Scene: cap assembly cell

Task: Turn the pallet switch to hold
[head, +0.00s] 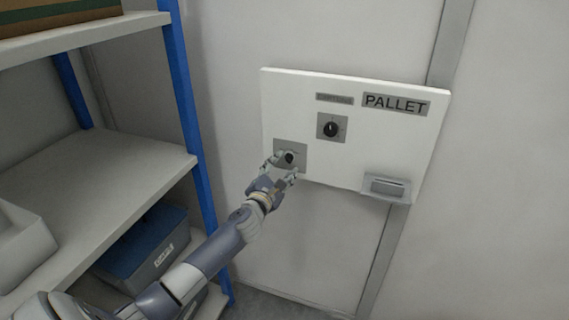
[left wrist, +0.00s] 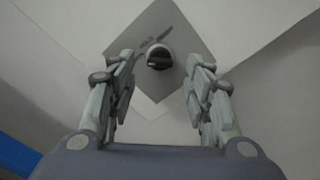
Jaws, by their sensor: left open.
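A white panel (head: 362,145) on the wall carries a label that reads PALLET (head: 396,104). A black rotary knob (head: 331,128) sits on a grey plate below a smaller label. A second black knob (head: 289,157) sits on another grey plate at the panel's lower left; it also shows in the left wrist view (left wrist: 158,58). I cannot read which knob is the pallet switch or its positions. My left gripper (head: 283,167) is open at the lower left knob, its fingers to either side and apart from it. My right gripper is not in view.
A grey tray-like holder (head: 387,187) sticks out at the panel's lower right. A shelf rack with blue posts (head: 186,98) stands at the left, with a blue-lidded bin (head: 143,243) low on it. The wall right of the panel is bare.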

